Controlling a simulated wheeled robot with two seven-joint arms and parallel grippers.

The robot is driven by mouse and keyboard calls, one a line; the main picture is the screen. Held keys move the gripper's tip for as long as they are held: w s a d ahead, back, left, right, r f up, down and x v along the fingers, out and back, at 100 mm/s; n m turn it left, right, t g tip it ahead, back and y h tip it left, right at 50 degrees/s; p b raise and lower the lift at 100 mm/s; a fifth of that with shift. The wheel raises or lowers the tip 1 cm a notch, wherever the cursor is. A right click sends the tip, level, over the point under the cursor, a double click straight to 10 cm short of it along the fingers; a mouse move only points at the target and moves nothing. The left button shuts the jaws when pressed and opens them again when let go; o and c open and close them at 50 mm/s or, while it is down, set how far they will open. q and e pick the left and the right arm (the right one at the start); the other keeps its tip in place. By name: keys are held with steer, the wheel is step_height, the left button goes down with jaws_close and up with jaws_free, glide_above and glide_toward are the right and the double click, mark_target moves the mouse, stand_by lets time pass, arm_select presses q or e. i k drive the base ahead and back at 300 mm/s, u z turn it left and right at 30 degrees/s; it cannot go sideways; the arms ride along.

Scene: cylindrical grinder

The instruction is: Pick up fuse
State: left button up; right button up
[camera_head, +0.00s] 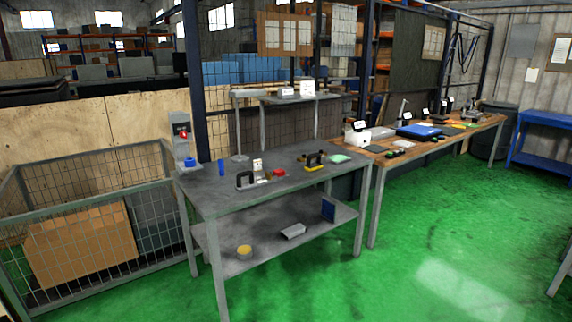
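No object is clear enough to be named as the fuse. The grey metal workbench (215,201) stands in the middle and carries several small things. A blue upright cylinder (221,167) is near its back left, and a small white block or card (257,164) is right of it. A black handle-shaped piece (245,180) is near the front edge, with a red object (279,172) to its right. A black and yellow tool (314,162) and a pale green flat piece (340,158) lie at the right. Neither of my grippers is in view.
A wire cage (98,172) with a cardboard box (80,243) stands at the left. The lower shelf (270,246) holds a yellow round item (244,250). A wooden bench (465,133) with several tools adjoins at the right. The green floor (450,225) in front is clear.

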mark_target(256, 163)
steer(key=z, duration=0.6)
steer(key=i, duration=1.95)
steer(key=u, duration=0.65)
steer(key=i, duration=1)
steer(key=u, duration=1.2)
